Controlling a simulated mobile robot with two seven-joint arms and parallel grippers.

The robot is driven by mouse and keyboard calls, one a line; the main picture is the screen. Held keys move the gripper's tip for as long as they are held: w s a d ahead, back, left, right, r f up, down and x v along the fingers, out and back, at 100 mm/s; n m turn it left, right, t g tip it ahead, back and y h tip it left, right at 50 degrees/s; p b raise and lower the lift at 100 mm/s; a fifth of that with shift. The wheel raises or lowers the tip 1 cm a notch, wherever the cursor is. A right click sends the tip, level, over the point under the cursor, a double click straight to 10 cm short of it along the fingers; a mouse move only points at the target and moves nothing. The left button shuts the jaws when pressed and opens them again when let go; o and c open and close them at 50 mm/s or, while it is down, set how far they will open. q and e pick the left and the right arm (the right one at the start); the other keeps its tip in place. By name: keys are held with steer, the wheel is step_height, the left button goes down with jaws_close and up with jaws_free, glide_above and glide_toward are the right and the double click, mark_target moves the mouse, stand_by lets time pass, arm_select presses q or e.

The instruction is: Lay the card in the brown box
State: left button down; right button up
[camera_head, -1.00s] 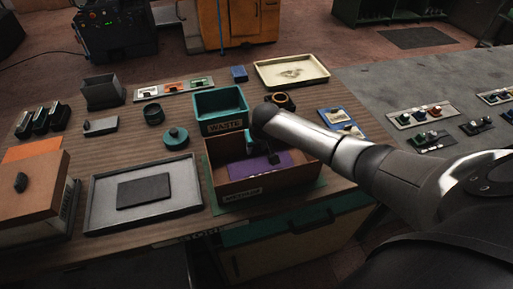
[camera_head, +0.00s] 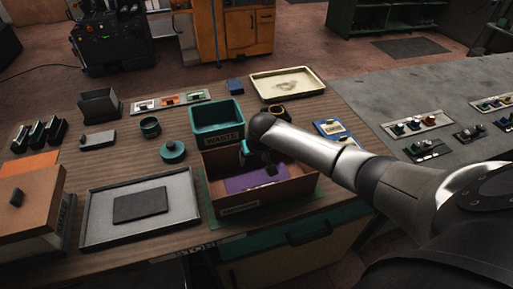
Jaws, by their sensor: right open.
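A purple card (camera_head: 243,184) lies inside the brown box (camera_head: 290,186), apparently flat on its floor. The box is open-topped, with a label on its front wall, and stands near the front edge of the table. My right gripper (camera_head: 258,166) points down into the box, just above the card. It is open, and its arm comes in from the right over the box's right wall. The arm hides part of the box's back right corner. I cannot tell whether the fingertips touch the card. My left gripper is not in view.
A teal bin (camera_head: 218,119) marked WASTE stands directly behind the box. A grey tray (camera_head: 96,218) with a dark slab is to the left. A cream tray (camera_head: 287,84) is at the back, and a blue-framed item (camera_head: 331,127) lies to the right, behind my arm.

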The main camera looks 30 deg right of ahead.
mark_target(258, 179)
steer(key=d+p+v, duration=0.1)
steer(key=p+v, duration=0.1)
steer(key=v, duration=0.8)
steer(key=shift+s+a+r, duration=0.15)
steer(key=shift+a, duration=0.35)
